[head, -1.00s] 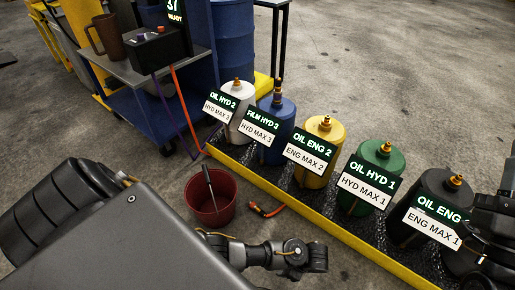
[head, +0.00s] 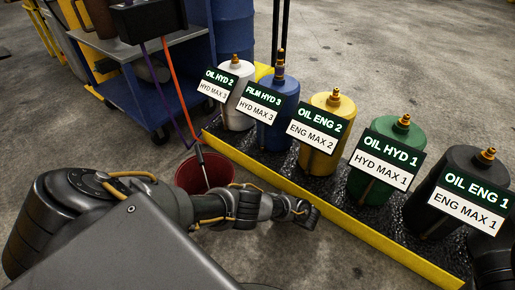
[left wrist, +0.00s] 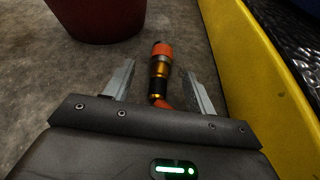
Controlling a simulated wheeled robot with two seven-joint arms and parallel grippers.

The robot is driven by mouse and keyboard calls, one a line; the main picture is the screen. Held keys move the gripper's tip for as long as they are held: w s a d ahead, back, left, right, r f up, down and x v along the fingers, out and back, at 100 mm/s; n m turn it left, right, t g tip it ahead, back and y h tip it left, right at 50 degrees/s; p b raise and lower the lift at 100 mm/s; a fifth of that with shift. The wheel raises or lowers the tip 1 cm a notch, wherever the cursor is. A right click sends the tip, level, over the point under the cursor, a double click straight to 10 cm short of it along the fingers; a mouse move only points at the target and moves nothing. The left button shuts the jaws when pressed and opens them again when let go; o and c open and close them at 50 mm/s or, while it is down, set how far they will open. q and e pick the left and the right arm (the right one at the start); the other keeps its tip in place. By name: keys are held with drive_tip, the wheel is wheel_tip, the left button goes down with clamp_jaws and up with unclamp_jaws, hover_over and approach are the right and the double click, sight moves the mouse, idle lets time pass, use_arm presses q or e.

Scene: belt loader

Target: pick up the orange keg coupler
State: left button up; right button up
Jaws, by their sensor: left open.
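The orange keg coupler (left wrist: 161,62) shows in the left wrist view, with an orange collar at its far end, a brass-coloured and black body, and an orange part at its near end. It lies over the grey floor beside the yellow tray edge. My left gripper (left wrist: 159,72) is open, with one finger on each side of the coupler and visible gaps; contact is not seen. In the head view my left gripper (head: 306,214) is low beside the tray edge, and the coupler is hidden there. My right gripper is not in view; only a dark part of my right arm shows at bottom right.
A red bucket (head: 204,172) stands close left of the gripper; it also shows in the left wrist view (left wrist: 98,18). The tray's yellow edge (head: 335,218) runs along the right, with several labelled containers behind it. A blue cart (head: 150,100) stands at upper left.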

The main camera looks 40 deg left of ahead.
use_arm(q)
drive_tip(key=shift+a+f, duration=0.25)
drive_tip(key=shift+a, duration=0.3)
drive_tip(key=b+x, duration=0.2)
drive_tip(key=x, duration=0.2)
drive_tip(key=shift+w+a+b, duration=0.2)
drive_tip(key=shift+b, duration=0.2)
drive_tip(key=shift+a, duration=0.4)
clamp_jaws()
drive_tip(key=shift+r, duration=0.1)
